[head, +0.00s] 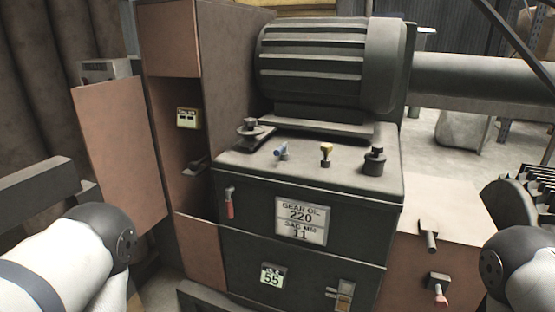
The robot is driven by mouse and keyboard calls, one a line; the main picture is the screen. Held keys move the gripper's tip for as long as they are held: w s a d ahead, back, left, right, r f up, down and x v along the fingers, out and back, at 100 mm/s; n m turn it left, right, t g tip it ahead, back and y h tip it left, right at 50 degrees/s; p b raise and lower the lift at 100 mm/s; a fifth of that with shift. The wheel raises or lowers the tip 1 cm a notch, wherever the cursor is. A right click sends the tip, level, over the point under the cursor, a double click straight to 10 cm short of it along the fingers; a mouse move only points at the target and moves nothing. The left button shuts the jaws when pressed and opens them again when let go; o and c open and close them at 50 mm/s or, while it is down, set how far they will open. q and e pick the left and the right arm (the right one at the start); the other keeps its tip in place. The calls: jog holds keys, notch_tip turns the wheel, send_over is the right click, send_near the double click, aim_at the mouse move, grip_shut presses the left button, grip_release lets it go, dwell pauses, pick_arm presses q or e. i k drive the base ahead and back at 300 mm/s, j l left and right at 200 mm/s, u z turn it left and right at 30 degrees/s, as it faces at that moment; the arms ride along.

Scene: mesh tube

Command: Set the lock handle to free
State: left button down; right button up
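No handle in view carries a readable lock or free marking, so I cannot tell which one is the lock handle. On the dark machine box, a small red-tipped handle (229,208) hangs down at the left of the front face. A pale latch-like handle (343,295) is at the lower right of that face. Two dark handles stick out of the brown panel on the right, an upper one (428,236) and a lower one with a reddish tip (438,288). Parts of both my arms show at the lower corners; neither gripper is in view.
A large ribbed motor (312,65) sits on the dark box (245,177). Several small knobs and valves stand on its top, including a yellow-topped one (326,151). An open brown door (120,150) stands at the left. A thick pipe (480,78) runs right.

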aim_at(228, 201)
jog(key=i+j+z, duration=0.15)
jog(key=j, duration=0.5)
jog(key=j+z, duration=0.15)
jog(key=j, duration=0.45)
jog(key=j+z, duration=0.15)
jog(key=j, duration=0.5)
jog(key=j+z, duration=0.15)
jog(key=j, duration=0.5)
jog(key=j+z, duration=0.15)
jog(key=j, duration=0.5)
jog(key=k+j+z, duration=0.15)
jog(key=j, duration=0.5)
jog(key=j+z, duration=0.15)
jog(key=j, duration=0.5)
jog(key=k, duration=0.1)
